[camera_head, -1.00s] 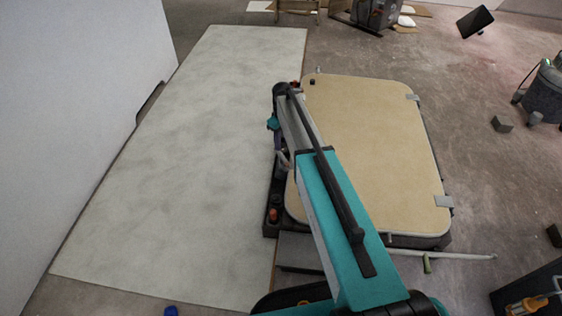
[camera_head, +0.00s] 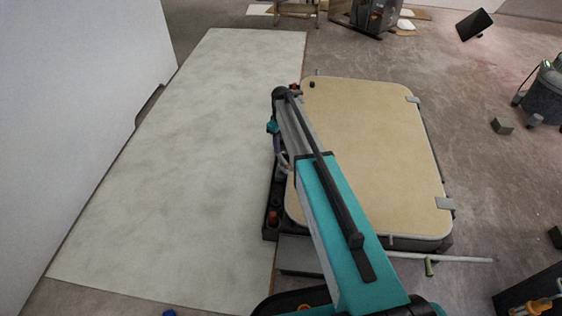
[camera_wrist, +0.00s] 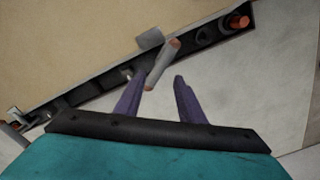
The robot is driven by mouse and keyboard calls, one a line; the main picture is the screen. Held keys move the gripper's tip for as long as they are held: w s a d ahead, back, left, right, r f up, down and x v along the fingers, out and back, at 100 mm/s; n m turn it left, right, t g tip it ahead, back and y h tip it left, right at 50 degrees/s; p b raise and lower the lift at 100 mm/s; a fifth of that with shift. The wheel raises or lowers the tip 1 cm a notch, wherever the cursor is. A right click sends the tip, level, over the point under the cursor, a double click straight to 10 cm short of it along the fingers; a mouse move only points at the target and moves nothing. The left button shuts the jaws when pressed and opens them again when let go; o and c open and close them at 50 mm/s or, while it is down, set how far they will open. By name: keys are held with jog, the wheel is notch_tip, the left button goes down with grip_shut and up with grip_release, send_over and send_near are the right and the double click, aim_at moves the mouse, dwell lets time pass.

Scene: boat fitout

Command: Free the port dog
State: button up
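The tan hatch lid (camera_head: 375,150) lies in a dark frame right of centre in the head view. In the wrist view, a grey dog lever with a reddish end (camera_wrist: 160,66) stands at the frame's edge by a small grey plate (camera_wrist: 150,39). I cannot tell for certain that it is the port dog. My gripper (camera_wrist: 161,82) has purple fingers spread apart. The lever lies at the gap between the fingertips, closer to the left finger and overlapping it in the picture. Contact is unclear.
Orange caps sit on the dark frame rail, one near (camera_head: 273,217) and one far (camera_head: 294,87). Grey hinges (camera_head: 445,203) hold the lid's right side. A pale panel (camera_head: 190,150) spreads to the left. A pale rod (camera_head: 460,258) lies by the near edge.

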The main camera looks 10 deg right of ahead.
aim_at(281, 157)
notch_tip(281, 157, down, 10)
jog(key=b, duration=0.2)
jog(key=shift+f+b, duration=0.2)
jog(key=shift+b, duration=0.1)
